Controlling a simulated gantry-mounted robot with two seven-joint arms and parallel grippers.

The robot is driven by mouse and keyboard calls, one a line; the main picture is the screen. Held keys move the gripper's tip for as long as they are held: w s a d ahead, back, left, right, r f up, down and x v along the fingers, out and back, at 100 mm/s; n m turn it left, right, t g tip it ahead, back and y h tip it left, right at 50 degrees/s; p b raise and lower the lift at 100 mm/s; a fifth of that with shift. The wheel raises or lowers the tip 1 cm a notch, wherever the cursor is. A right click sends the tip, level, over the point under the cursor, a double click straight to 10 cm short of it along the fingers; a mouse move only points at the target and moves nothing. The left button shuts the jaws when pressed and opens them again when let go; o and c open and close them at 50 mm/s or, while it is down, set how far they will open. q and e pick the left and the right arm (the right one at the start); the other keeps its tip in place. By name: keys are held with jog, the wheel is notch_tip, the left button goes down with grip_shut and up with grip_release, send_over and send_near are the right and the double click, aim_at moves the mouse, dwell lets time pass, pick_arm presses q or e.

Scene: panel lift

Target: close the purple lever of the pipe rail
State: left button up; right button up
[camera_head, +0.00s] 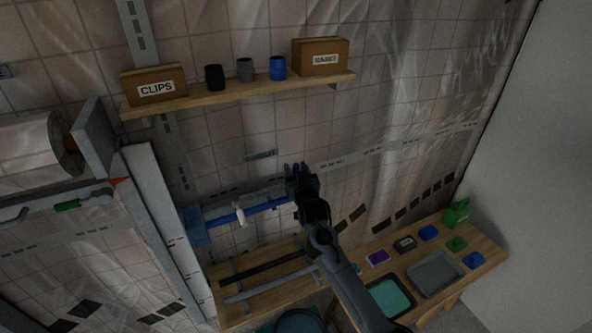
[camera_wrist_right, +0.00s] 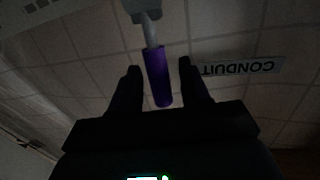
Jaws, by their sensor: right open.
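The purple lever (camera_wrist_right: 157,78) shows in the right wrist view as a purple grip on a pale grey shaft, which runs up to a grey body at the top edge. My right gripper (camera_wrist_right: 159,67) is open, with one dark finger on each side of the purple grip and gaps visible between. In the head view my right gripper (camera_head: 296,170) is at the right end of the blue pipe rail (camera_head: 262,208) and hides most of that end. A white lever (camera_head: 240,216) hangs on the blue pipe. My left gripper is not in view.
A shelf (camera_head: 226,94) with boxes and cups is on the wall above. A wooden bench (camera_head: 487,246) with trays and small coloured items stands below right. A grey post (camera_head: 160,220) stands left of the pipe. A CONDUIT label (camera_wrist_right: 243,67) is on the wall.

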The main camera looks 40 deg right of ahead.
grip_shut()
dwell(0.3)
